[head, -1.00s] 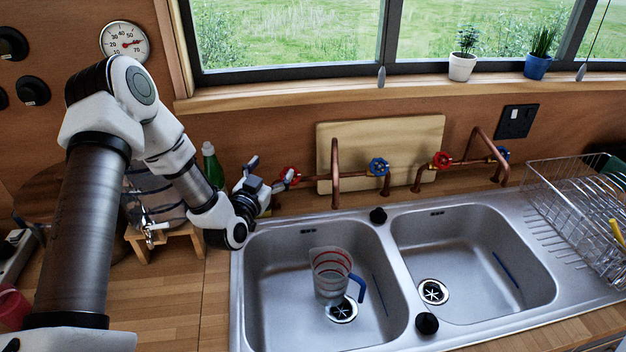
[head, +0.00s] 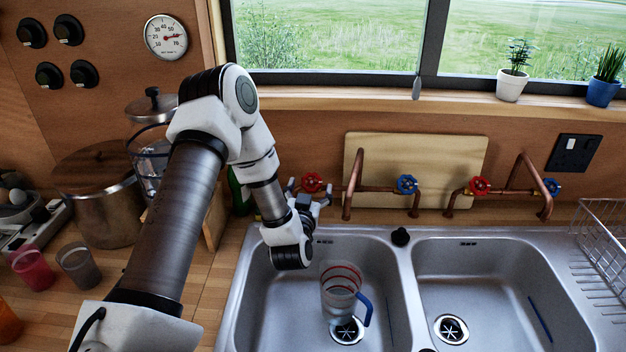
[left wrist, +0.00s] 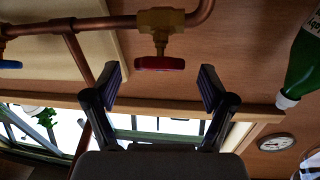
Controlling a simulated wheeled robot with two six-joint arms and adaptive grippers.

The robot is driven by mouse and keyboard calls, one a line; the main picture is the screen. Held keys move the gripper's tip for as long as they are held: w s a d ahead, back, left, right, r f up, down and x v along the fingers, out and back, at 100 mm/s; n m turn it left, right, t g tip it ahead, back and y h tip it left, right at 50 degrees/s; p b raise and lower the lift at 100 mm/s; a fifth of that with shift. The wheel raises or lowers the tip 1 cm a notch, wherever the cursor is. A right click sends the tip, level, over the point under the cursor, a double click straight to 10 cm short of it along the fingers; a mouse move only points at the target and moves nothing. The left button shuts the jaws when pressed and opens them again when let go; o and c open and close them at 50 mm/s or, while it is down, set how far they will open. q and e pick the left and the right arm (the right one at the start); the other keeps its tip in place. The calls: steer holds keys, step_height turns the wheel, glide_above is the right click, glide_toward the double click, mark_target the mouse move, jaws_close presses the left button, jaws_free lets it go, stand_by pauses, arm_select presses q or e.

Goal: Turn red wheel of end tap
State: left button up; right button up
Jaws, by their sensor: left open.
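The red wheel (head: 312,183) is on the leftmost copper tap (head: 355,172), above the back of the left sink. My left gripper (head: 309,192) is open in front of and slightly below this wheel, one fingertip to each side of it in the picture. In the left wrist view, which is upside down, the red wheel (left wrist: 160,63) shows edge-on under its brass valve, just beyond and between the two open fingers (left wrist: 160,84). The fingers look apart from it. A blue wheel (head: 406,184) is on the same tap's right side. My right gripper is out of view.
A second tap has a red wheel (head: 479,186) and a blue wheel (head: 552,186). A wooden board (head: 440,150) leans behind the first tap. A measuring jug (head: 340,300) stands in the left sink. A green bottle (left wrist: 304,60) stands close to the gripper's left in the head view.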

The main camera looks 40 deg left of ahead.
arm_select(q)
steer(key=shift+w+a+r, duration=0.1)
steer(key=shift+w+a, duration=0.2)
steer(key=shift+w, duration=0.55)
steer(key=shift+w+a, duration=0.25)
steer(key=shift+w, duration=0.05)
steer(key=shift+a, duration=0.25)
